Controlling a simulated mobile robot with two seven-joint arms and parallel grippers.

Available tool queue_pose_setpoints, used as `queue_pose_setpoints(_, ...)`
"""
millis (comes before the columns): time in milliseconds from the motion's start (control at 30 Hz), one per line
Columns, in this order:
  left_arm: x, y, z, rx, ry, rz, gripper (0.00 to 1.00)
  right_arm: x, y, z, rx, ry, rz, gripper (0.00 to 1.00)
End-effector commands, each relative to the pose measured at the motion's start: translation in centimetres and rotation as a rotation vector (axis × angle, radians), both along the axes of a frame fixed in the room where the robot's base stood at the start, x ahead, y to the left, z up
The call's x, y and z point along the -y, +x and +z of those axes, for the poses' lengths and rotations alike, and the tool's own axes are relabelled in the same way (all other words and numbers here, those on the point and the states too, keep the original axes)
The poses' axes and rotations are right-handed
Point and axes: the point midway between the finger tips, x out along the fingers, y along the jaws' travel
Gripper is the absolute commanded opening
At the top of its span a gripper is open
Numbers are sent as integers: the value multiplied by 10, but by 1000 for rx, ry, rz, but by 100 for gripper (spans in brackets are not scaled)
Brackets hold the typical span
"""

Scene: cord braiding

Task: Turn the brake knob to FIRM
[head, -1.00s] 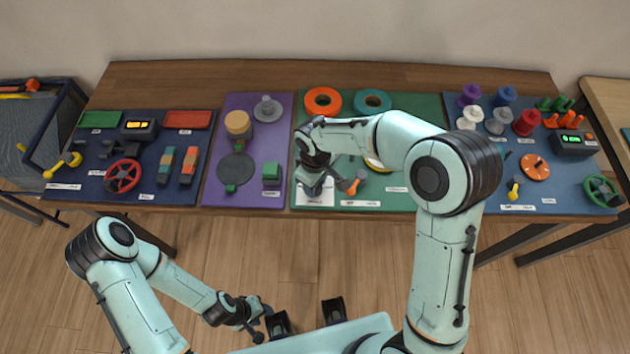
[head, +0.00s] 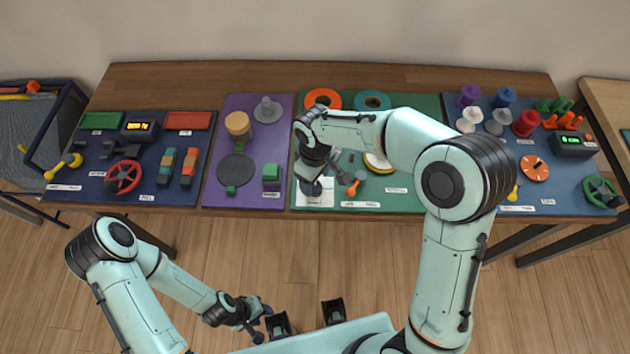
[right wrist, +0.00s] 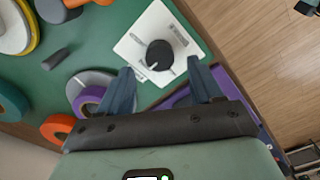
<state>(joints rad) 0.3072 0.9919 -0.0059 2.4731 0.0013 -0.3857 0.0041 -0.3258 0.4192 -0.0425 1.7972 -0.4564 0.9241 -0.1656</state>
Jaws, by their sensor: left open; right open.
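The brake knob (right wrist: 160,56) is a round black knob with a white pointer line. It sits on a white card (right wrist: 133,50) with small print that I cannot read. In the head view the card (head: 316,199) lies at the front left of the green mat, and my right gripper (head: 312,184) is above its far part, covering the knob. In the right wrist view my right gripper (right wrist: 160,74) is open, its two fingers apart just short of the knob, with nothing between them. My left gripper (head: 262,324) is open and empty, low in front of the table.
A purple ring on a grey disc (right wrist: 88,98) lies left of the fingers in the wrist view. An orange-handled tool (head: 352,189) lies right of the card. The purple mat (head: 212,185) borders on the left. A red handwheel (head: 123,177) stands further left.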

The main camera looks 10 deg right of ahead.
Motion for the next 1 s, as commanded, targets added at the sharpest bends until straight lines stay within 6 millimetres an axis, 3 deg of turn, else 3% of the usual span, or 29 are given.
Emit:
queue_pose_setpoints(200,0,4,7,4,0,0,43,0,1,54,7,2,-1,65)
queue_pose_setpoints(400,0,6,11,8,0,0,43,0,1,88,5,2,0,65)
queue_pose_setpoints(600,0,7,13,8,-1,0,43,0,0,100,1,0,0,65)
queue_pose_setpoints(1000,0,7,12,8,0,0,43,0,0,101,1,0,0,65)
